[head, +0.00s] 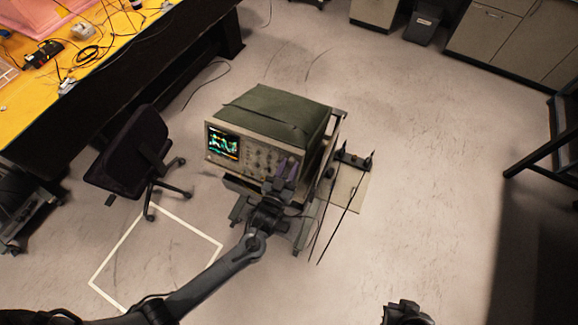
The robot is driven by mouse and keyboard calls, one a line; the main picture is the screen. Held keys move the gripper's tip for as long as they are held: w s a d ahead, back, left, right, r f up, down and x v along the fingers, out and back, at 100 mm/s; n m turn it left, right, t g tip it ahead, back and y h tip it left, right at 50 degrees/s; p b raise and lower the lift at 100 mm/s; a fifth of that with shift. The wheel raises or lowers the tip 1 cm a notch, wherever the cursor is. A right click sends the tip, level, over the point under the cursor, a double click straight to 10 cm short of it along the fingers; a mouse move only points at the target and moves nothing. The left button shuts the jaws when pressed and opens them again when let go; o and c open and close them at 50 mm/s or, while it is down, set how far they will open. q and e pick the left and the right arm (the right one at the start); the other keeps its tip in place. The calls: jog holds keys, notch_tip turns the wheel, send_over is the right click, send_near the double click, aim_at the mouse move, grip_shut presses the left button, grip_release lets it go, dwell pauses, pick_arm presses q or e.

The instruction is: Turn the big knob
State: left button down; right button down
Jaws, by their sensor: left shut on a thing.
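An oscilloscope (228,163) with a green top cover and a lit screen (224,145) stands on a cart, its control panel facing me. Small knobs show on the panel to the right of the screen.
A black office chair (128,150) stands left of the cart. A yellow-topped bench (120,70) with cables fills the upper left. Thin dark probe-like rods (353,205) hang right of the cart. The floor (430,190) to the right is clear.

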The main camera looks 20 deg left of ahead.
pick_arm(q)
jog(key=m+h, duration=0.1)
jog(key=m, duration=0.1)
jog(key=m+h+p, duration=0.1)
jog(key=m, duration=0.1)
jog(key=shift+a+r+m, duration=0.15)
jog(key=shift+a+m, duration=0.05)
jog(key=shift+m, duration=0.1)
jog(key=shift+m+g+h+p, duration=0.6)
jog(key=shift+m+h+p, duration=0.4)
jog(key=shift+m, duration=1)
jog(key=c, duration=0.8)
grip_release()
jog(key=shift+s, duration=0.1)
jog(key=b+v, duration=0.1)
jog(key=v, duration=0.9)
jog(key=shift+s+a, duration=0.25)
jog(key=shift+s, duration=0.05)
